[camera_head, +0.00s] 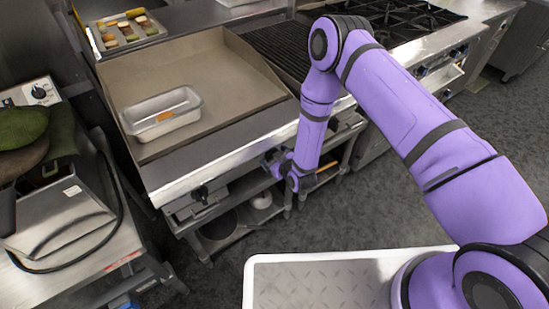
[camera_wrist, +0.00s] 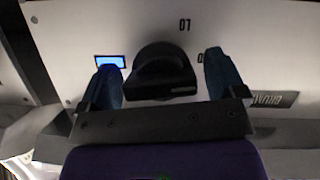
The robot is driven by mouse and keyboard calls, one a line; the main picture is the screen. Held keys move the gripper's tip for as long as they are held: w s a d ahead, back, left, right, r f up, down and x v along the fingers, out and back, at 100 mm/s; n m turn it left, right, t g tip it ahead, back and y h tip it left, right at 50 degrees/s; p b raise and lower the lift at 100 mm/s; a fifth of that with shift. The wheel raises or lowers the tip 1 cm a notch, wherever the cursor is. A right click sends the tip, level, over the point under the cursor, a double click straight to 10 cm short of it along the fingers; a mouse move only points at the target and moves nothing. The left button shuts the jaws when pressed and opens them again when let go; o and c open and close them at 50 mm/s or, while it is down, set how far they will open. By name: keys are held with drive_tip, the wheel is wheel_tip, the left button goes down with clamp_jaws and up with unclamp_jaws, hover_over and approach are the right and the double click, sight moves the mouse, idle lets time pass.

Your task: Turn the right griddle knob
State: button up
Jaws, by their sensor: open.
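The griddle (camera_head: 222,72) has a flat plate and a steel front panel. Its left black knob (camera_head: 200,193) shows in the head view. My gripper (camera_head: 278,163) is at the right part of that panel and hides the right knob there. In the wrist view a black knob (camera_wrist: 160,68) on a pale panel sits between the two blue-grey fingers of my gripper (camera_wrist: 162,66). The fingers are open, with a gap on each side of the knob. Whether the fingertips reach past its front face is not clear.
A metal loaf pan (camera_head: 160,113) stands on the griddle plate. A tray of food (camera_head: 125,31) lies behind it. A burner range (camera_head: 400,22) is at the right. A fryer-like appliance (camera_head: 65,215) stands at the left. Floor (camera_head: 330,215) is clear before the griddle.

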drive_tip(key=c, duration=0.9)
drive_tip(key=shift+m, duration=0.3)
drive_tip(key=m+g+y, duration=0.1)
drive_tip(key=m+y, duration=0.1)
drive_tip(key=m, duration=0.1)
drive_tip(key=shift+d, duration=0.1)
drive_tip(key=m+g+y, duration=0.1)
drive_tip(key=m+y, duration=0.1)
drive_tip(key=m, duration=0.1)
drive_tip(key=shift+f, duration=0.1)
drive_tip(key=m+y, duration=0.2)
drive_tip(key=m, duration=0.2)
drive_tip(key=shift+g, duration=0.3)
drive_tip(key=shift+s+m+y, duration=0.1)
drive_tip(key=shift+m+y, duration=1)
drive_tip(key=shift+m, duration=1)
